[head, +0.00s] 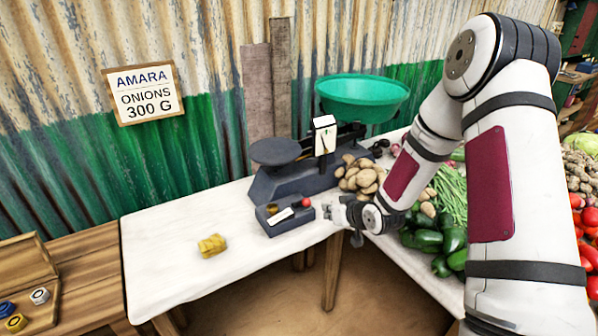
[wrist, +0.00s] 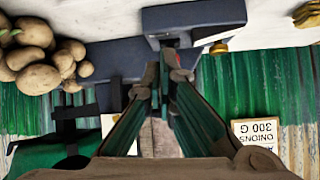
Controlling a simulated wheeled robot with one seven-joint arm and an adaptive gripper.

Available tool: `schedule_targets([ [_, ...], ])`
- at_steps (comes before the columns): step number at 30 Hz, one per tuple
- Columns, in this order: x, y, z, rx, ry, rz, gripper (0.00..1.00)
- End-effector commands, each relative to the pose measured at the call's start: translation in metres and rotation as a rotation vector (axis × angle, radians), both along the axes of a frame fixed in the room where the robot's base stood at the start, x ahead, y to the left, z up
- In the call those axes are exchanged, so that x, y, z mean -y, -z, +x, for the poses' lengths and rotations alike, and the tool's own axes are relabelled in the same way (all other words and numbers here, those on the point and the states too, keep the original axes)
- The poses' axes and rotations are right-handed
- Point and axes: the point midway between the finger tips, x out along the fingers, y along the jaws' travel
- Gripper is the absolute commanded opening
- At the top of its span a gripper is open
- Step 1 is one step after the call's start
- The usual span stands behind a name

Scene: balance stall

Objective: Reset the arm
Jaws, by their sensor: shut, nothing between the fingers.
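My arm reaches in from the right in the head view. My gripper (head: 328,210) is low in front of the scale's right front end, beside a red knob (head: 306,202). The wrist view shows its fingertips (wrist: 165,78) close together and empty, in front of the scale's dark body (wrist: 115,62). The dark blue balance scale (head: 290,186) stands on the white tabletop, with a flat dark pan (head: 275,151) on the left and a green bowl (head: 362,92) at the back right. I cannot tell whether the gripper touches the scale.
A yellow lumpy item (head: 212,246) lies on the white table (head: 165,262). Potatoes (head: 360,178) and green peppers (head: 432,240) crowd the right side. A wooden box (head: 25,262) with coloured weights is at far left. A sign (head: 144,93) reads "AMARA ONIONS 300 G". The table's left part is mostly clear.

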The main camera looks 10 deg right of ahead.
Motion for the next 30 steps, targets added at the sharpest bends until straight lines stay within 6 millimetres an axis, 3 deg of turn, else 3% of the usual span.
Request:
schedule_targets([
  [5, 0.002, -0.019, -0.003, -0.022, 0.000, -0.040, 0.00],
  [14, 0.010, -0.108, -0.046, -0.157, 0.043, -0.206, 0.00],
  [23, 0.008, -0.195, -0.127, -0.285, 0.127, -0.287, 0.00],
  [30, -0.004, -0.247, -0.213, -0.382, 0.186, -0.278, 0.00],
])
